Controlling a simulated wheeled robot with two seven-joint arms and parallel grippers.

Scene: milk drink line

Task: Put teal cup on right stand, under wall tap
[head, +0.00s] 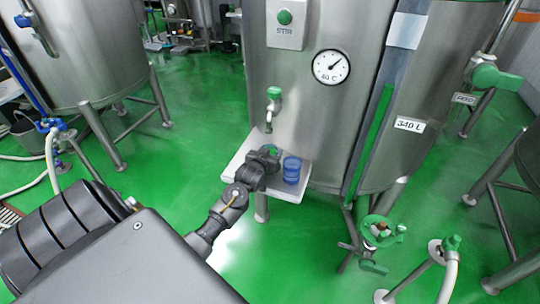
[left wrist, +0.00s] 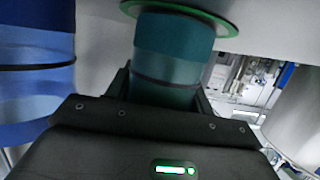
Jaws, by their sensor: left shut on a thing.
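The teal cup (left wrist: 172,50) is between the fingers of my left gripper (left wrist: 160,92), which is shut on it. In the left wrist view, one end of the cup is at a green round rim (left wrist: 222,22) beside a pale surface; I cannot tell whether it rests there. In the head view my left gripper (head: 268,155) is over the white shelf (head: 236,170) on the steel tank and largely hides the cup. The wall tap (head: 273,105), with a green top, is on the tank just above the gripper. My right gripper is not in view.
A blue cup (head: 291,170) stands on the right part of the shelf, close beside my gripper; it also shows in the left wrist view (left wrist: 35,75). A dial (head: 331,66) is on the tank above. A green-handled valve (head: 382,230) stands low at right.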

